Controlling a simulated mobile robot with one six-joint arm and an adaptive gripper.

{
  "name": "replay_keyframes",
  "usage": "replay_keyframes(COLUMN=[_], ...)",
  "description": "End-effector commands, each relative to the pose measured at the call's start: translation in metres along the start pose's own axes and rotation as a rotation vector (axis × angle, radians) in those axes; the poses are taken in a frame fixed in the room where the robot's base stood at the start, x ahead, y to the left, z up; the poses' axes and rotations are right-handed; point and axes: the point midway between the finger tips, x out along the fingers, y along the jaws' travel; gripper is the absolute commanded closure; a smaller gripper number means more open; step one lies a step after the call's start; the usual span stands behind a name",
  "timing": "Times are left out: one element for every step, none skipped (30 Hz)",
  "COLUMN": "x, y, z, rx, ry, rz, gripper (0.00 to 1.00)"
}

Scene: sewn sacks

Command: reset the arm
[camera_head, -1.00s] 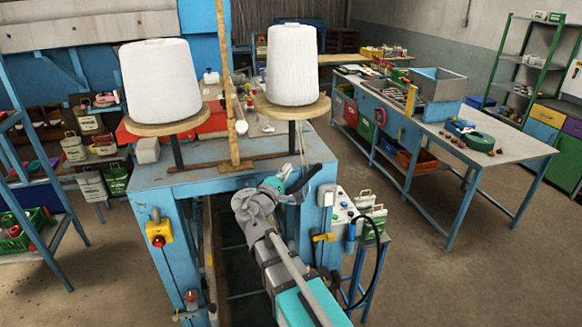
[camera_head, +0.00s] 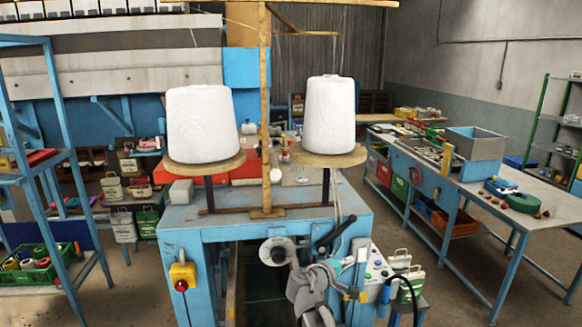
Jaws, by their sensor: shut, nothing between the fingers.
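My arm shows at the bottom middle of the head view, with its grey joints folded together. My gripper (camera_head: 335,235) is the dark part above them. It is seen small and nearly from the side, shut and empty, in front of the blue sewing machine table (camera_head: 210,232). I cannot tell how far it is from the table's front edge. My arm hides part of the table's right front.
Two white thread cones (camera_head: 201,123) stand on round wooden discs beside a wooden post (camera_head: 265,120). A yellow switch box (camera_head: 183,275) is on the front left. A long workbench (camera_head: 465,178) stands at right.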

Motion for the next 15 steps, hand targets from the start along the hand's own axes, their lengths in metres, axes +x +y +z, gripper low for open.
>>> replay_keyframes(x=[0.007, 0.009, 0.012, 0.014, 0.016, 0.018, 0.019, 0.019, 0.020, 0.020, 0.019, 0.018, 0.018, 0.017, 0.014], y=[-0.025, -0.036, -0.050, -0.060, -0.071, -0.085, -0.096, -0.106, -0.120, -0.131, -0.141, -0.155, -0.165, -0.175, -0.188], z=[0.013, 0.019, 0.028, 0.034, 0.039, 0.047, 0.052, 0.058, 0.065, 0.070, 0.075, 0.081, 0.085, 0.089, 0.095], rx=[0.030, 0.048, 0.072, 0.090, 0.108, 0.132, 0.149, 0.167, 0.189, 0.206, 0.223, 0.245, 0.262, 0.279, 0.299], ry=[-0.030, -0.046, -0.069, -0.086, -0.102, -0.126, -0.141, -0.158, -0.180, -0.197, -0.213, -0.233, -0.249, -0.264, -0.285], rz=[-0.054, -0.088, -0.134, -0.169, -0.204, -0.250, -0.285, -0.321, -0.367, -0.402, -0.438, -0.485, -0.521, -0.556, -0.604], gripper=[1.00, 1.00, 1.00, 1.00, 1.00, 1.00, 1.00, 1.00, 1.00, 1.00, 1.00, 1.00, 1.00, 1.00, 1.00])
